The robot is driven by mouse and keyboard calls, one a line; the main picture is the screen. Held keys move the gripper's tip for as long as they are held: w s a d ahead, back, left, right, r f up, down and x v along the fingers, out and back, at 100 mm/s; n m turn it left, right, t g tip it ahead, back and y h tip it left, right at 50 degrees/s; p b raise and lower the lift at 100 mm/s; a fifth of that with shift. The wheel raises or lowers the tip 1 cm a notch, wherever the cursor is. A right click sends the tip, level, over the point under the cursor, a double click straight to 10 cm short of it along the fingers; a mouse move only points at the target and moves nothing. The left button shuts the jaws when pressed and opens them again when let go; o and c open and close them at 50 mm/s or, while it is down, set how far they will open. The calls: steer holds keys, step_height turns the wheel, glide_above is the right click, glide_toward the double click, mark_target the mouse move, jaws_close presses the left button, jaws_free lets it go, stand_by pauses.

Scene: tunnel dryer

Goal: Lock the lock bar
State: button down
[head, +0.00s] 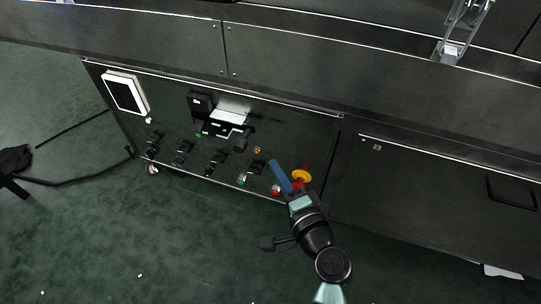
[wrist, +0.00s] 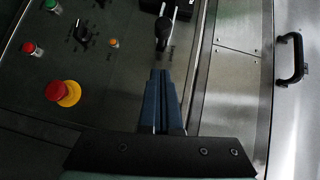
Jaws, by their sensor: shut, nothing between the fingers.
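My gripper (head: 272,163) is shut and empty, its blue fingers held in front of the control panel. In the wrist view the closed fingers (wrist: 160,72) point at a black round-ended handle (wrist: 163,30), with a small gap between them in the picture. In the head view this handle (head: 240,145) sits up and left of the fingertips, below a black mechanism with a bright metal plate (head: 229,115). This looks like the lock bar assembly, but I cannot tell for sure. The mechanism is cut off at the top of the wrist view.
A red and yellow emergency stop (head: 301,177) is close beside my fingers; it also shows in the wrist view (wrist: 63,92). Several rotary switches and buttons line the panel. A cabinet door with a black handle (head: 511,192) is at right. The green floor in front is open.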

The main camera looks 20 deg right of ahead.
steer(key=s, duration=0.3)
steer(key=s+d+p, duration=0.1)
steer(key=s, duration=0.1)
steer(key=shift+s+r, duration=0.1)
steer(key=shift+r, duration=0.2)
steer(key=w+a+r+n+t+p, duration=0.1)
steer(key=w+a+r+n, duration=0.2)
steer(key=r, duration=0.9)
steer(key=w+a+r+n+t+p, duration=0.15)
steer(key=r+n, duration=0.35)
steer(key=r, duration=0.7)
steer(key=w+a+r+n+t+p, duration=0.1)
steer(key=w+a+r+n+p, duration=0.2)
steer(key=r, duration=0.8)
steer(key=s+a+r+n+t+h+p, duration=0.1)
steer(key=s+a+r+n+t, duration=0.2)
steer(key=s+r, duration=0.75)
steer(key=s+a+r+n+t+h+p, duration=0.1)
steer(key=s+a+r+t, duration=0.3)
steer(key=r, duration=1.4)
step_height(320, 180, up, 37)
steer(key=w+d+p, duration=0.1)
steer(key=d+p, duration=0.1)
steer(key=p, duration=3.5)
steer(key=shift+w+h+p, duration=0.2)
steer(key=shift+h+p, duration=0.1)
